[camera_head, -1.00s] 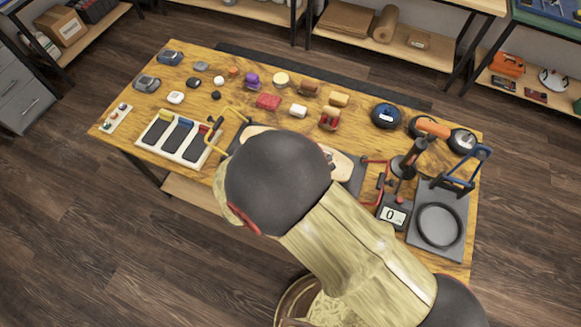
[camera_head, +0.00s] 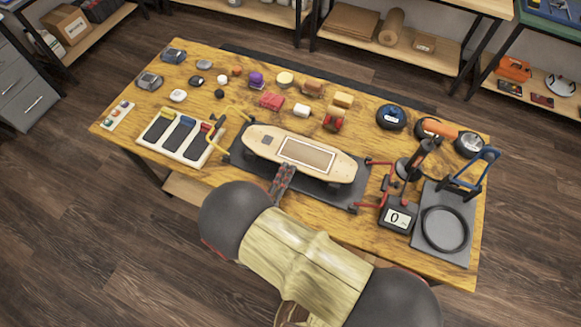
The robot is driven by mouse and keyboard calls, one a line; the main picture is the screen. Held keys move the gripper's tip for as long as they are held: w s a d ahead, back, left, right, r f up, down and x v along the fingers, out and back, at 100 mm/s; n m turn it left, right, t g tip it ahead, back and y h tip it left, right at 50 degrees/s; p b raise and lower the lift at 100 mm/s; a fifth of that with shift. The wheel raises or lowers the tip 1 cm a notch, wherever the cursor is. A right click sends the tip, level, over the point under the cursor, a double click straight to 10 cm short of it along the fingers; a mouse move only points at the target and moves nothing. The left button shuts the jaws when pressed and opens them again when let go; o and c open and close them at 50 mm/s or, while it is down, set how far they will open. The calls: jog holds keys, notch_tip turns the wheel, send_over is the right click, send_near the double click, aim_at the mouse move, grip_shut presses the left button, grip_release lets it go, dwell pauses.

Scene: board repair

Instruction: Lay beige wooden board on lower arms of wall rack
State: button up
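The beige wooden board (camera_head: 338,166) is long with rounded ends, like a skateboard deck. It has a brown-outlined rectangle near its middle, a small dark square to the left, and dark wheel-like parts under its edge. It lies on a dark mat or stand (camera_head: 350,195) at the middle of the workbench. A small reddish-grey part that looks like my gripper (camera_head: 283,178) is at the board's front edge, left of the middle. Its fingers are too small to make out, and I cannot tell whether it touches the board.
The workbench (camera_head: 165,95) holds several small items at the back. A tray with three dark slots (camera_head: 148,138) is at left. Yellow (camera_head: 218,128) and red (camera_head: 375,162) bent arms flank the board. A scale (camera_head: 397,217) and a black ring on a plate (camera_head: 428,253) are at right.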

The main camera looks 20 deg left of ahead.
aim_at(292, 163)
jog(key=shift+w+d+p, duration=0.2)
jog(key=shift+w+p, duration=0.1)
jog(key=shift+w, duration=1.75)
grip_shut()
jog(key=shift+r, duration=0.1)
notch_tip(292, 163, up, 3)
jog(key=p, duration=0.3)
jog(key=shift+r, duration=0.1)
